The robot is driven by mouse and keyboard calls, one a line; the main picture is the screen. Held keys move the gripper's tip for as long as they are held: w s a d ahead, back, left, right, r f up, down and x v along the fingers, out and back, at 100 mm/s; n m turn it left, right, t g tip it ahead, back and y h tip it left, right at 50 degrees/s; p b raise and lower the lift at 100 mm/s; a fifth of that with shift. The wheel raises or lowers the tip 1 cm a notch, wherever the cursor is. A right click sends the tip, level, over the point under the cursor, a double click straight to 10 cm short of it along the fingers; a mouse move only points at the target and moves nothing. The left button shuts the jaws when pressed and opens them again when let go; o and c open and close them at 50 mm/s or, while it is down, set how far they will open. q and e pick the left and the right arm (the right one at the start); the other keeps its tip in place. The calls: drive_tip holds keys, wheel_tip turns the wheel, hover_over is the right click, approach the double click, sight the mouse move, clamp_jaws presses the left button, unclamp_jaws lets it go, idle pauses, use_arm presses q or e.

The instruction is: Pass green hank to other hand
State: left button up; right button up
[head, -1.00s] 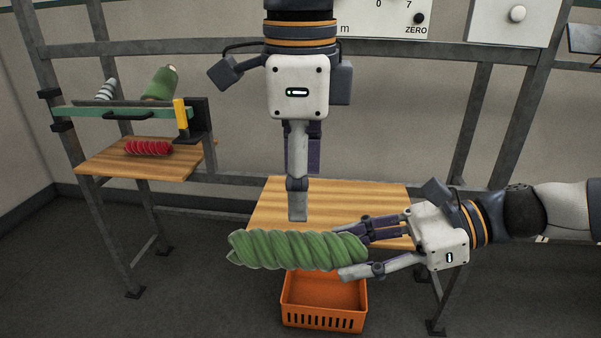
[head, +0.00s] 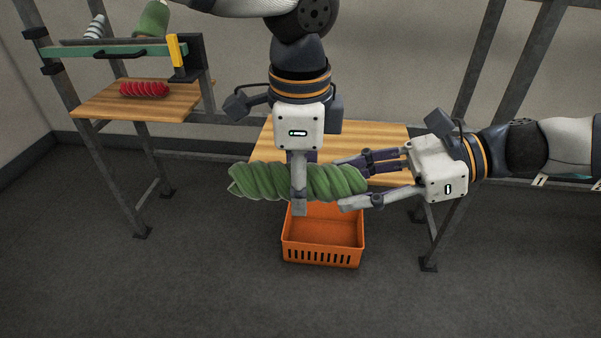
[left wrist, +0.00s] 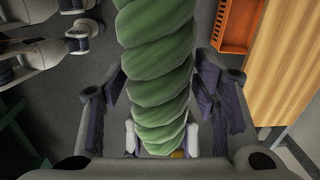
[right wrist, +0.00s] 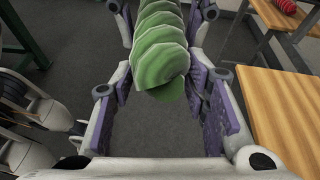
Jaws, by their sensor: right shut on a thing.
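The green hank (head: 262,181) is a thick twisted roll, held level above the orange crate. My right gripper (head: 342,184) is shut on its right end. My left gripper (head: 300,186) comes down from above, with one finger in front of the hank's middle and the other mostly hidden behind it. In the left wrist view the hank (left wrist: 155,60) runs between the open left fingers, with narrow gaps beside the pads. The right wrist view shows the hank's near end (right wrist: 160,62) between the right fingers.
An orange crate (head: 322,255) stands on the floor below the hank. A wooden shelf (head: 400,140) lies behind the grippers. At left, another wooden shelf (head: 180,104) holds a red hank (head: 144,89), below a green rail (head: 110,53) with cones.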

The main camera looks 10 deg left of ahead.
use_arm(q)
drive_tip(key=c, duration=0.8)
drive_tip(key=shift+o, duration=0.2)
use_arm(e)
drive_tip(key=o, duration=1.3)
